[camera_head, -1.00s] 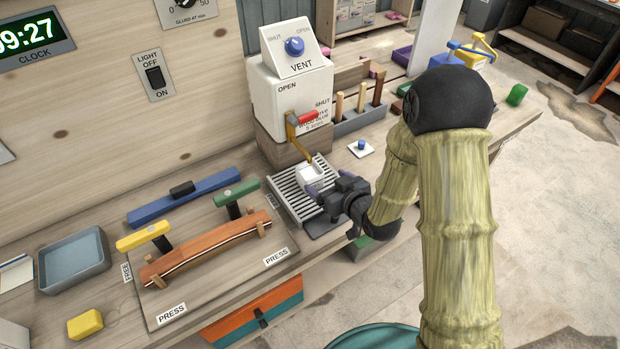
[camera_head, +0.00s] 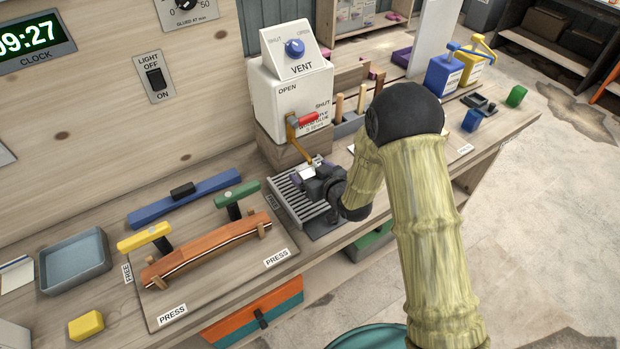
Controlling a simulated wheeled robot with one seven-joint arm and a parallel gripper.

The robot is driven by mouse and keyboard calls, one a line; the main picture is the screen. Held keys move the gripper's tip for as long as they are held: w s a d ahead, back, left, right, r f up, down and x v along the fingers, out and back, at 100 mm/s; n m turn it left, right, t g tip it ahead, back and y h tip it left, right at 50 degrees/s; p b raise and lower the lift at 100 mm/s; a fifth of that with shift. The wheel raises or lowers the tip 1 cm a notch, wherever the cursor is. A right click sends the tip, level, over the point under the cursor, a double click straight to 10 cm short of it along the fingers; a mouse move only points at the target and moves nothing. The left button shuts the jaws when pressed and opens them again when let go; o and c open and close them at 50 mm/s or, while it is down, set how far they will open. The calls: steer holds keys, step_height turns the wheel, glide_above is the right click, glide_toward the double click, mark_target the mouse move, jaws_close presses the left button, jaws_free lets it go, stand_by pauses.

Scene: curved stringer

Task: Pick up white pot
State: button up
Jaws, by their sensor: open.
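The small white pot (camera_head: 308,172) stands on the slatted grey rack (camera_head: 290,200), under the brass spout (camera_head: 299,146) of the white dispenser box (camera_head: 283,104). Only a part of the pot's top and left side shows; my gripper hides the rest. My gripper (camera_head: 313,174) is open, with its dark fingers at the pot, one on the far left side and one near the right. I cannot tell whether the fingers touch the pot.
A red tap lever (camera_head: 309,119) sits just above the spout. A wooden press board (camera_head: 213,262) with a clamped curved strip lies to the left. A grey holder of upright wooden tools (camera_head: 349,127) stands right of the dispenser. Blue and yellow containers (camera_head: 443,75) stand farther right.

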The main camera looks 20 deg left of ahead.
steer(key=shift+w+a+f, duration=0.3)
steer(key=shift+w+a, duration=0.05)
steer(key=shift+a, duration=0.05)
steer(key=shift+c, duration=0.4)
steer(key=shift+r, duration=0.1)
steer(key=c, duration=1.1)
